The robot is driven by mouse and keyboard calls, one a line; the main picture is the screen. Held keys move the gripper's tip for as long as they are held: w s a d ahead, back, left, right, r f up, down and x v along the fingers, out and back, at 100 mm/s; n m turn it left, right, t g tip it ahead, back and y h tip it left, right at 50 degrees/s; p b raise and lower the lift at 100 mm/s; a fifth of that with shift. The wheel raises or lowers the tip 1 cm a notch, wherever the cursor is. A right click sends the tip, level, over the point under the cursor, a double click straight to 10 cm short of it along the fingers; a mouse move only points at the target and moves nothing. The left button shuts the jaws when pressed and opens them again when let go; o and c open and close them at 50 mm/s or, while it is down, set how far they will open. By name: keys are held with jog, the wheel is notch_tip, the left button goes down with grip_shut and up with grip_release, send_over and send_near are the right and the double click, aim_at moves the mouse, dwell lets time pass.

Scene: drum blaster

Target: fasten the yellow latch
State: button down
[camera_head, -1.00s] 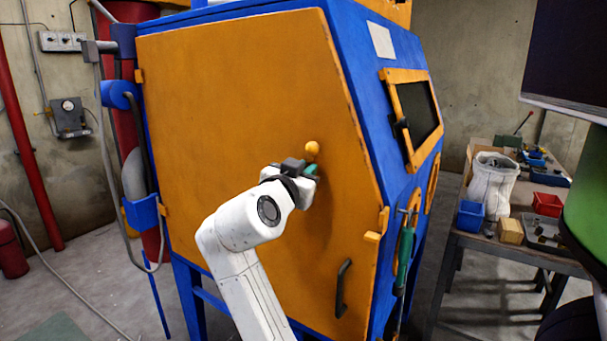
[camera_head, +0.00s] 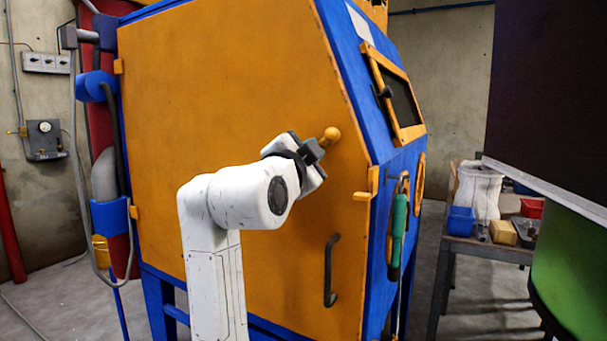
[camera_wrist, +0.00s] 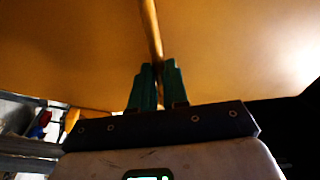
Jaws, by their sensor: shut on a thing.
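The yellow latch is a bar ending in a round knob (camera_head: 331,134), in front of the large orange door in the head view. My gripper (camera_head: 318,147) is shut on the bar just below and left of the knob. In the wrist view, the yellow bar (camera_wrist: 151,28) runs down from the top edge between the green fingertips of my gripper (camera_wrist: 160,82). The fingers hide part of the bar. A yellow bracket (camera_head: 366,186) sits at the door's right edge, right of and below the knob, apart from it.
The orange door (camera_head: 220,90) is in the blue cabinet and looks closed. A dark door handle (camera_head: 330,270) stands out below my gripper. A green-handled tool (camera_head: 397,235) hangs on the cabinet's right side. A table (camera_head: 480,248) with bins stands further right.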

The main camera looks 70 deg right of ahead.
jog(key=f+m+b, duration=0.2)
jog(key=b, duration=0.1)
jog(key=s+f+m+g+b, duration=0.1)
jog(key=f+m+b, duration=0.1)
jog(key=b, duration=0.2)
jog(key=shift+s+a+m+b, duration=0.1)
jog(key=shift+s+m+b, duration=0.05)
jog(key=shift+m+b, duration=0.2)
jog(key=f+m+b, duration=0.1)
jog(key=m+b, duration=0.1)
jog(key=m+g+b, duration=0.1)
jog(key=m+b, duration=0.1)
jog(key=shift+s+f+b, duration=0.15)
jog(key=shift+f+b, duration=0.25)
jog(key=c, duration=1.2)
grip_release()
jog(key=shift+o, duration=0.4)
jog(key=v, duration=1.1)
jog(key=shift+f+p, duration=0.15)
jog(key=shift+p, duration=0.15)
